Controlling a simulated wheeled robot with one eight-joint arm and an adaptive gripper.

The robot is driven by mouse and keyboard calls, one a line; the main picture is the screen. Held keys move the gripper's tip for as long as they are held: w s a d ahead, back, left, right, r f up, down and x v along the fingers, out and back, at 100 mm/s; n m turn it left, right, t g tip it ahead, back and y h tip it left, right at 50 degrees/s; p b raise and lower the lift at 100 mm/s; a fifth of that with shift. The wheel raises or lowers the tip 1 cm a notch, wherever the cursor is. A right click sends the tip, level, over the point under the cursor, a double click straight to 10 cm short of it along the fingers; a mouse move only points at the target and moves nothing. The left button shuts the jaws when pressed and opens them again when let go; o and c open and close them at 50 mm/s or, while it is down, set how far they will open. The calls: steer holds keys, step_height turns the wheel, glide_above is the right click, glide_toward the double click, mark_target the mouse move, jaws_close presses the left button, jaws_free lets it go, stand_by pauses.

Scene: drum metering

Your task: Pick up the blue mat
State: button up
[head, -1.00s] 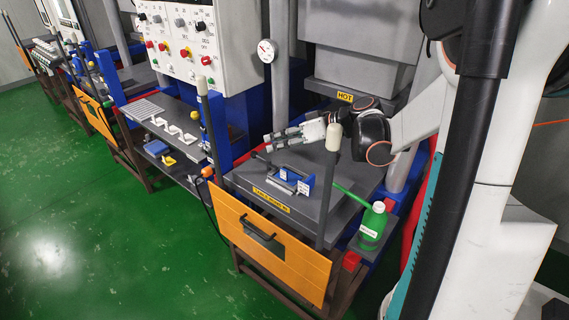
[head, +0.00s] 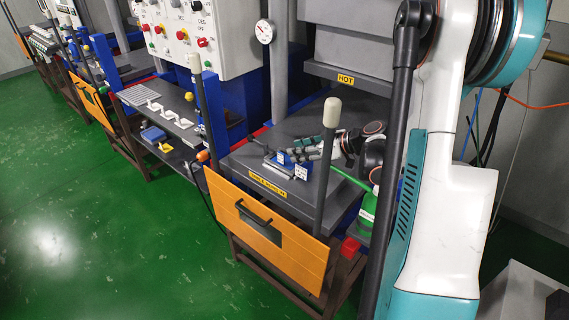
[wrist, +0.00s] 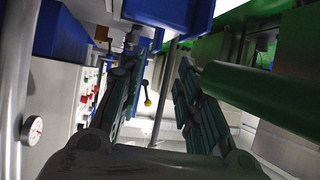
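No flat blue mat can be made out for certain. A blue piece with white labelled blocks (head: 284,160) lies on the dark press plate (head: 246,163), and this may be or hide it. My gripper (head: 290,150) is just above and behind this piece in the head view, low over the plate; contact cannot be told. In the wrist view, the two fingers of my gripper (wrist: 162,62) stand apart with nothing seen between them. A blue block (wrist: 170,12) shows beyond the fingertips at the top; I cannot tell which part it is.
A green bottle (head: 367,213) with a long spout stands right of the plate. A dark post (head: 325,185) rises in front. An orange panel (head: 265,235) hangs at the front edge. A hot-labelled press block (head: 350,80) is above. A side shelf (head: 160,112) holds white handles.

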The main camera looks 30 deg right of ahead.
mark_target(288, 167)
steer(key=x, duration=0.1)
steer(key=b+x, duration=0.1)
steer(key=x, duration=0.1)
steer(key=b+x, duration=0.1)
steer(key=x, duration=0.1)
steer(key=shift+d+f, duration=0.3)
steer(key=shift+w+a+f, duration=0.15)
steer(key=shift+w+a, duration=0.1)
steer(key=shift+w, duration=0.2)
steer(key=shift+c, duration=0.2)
jaws_close()
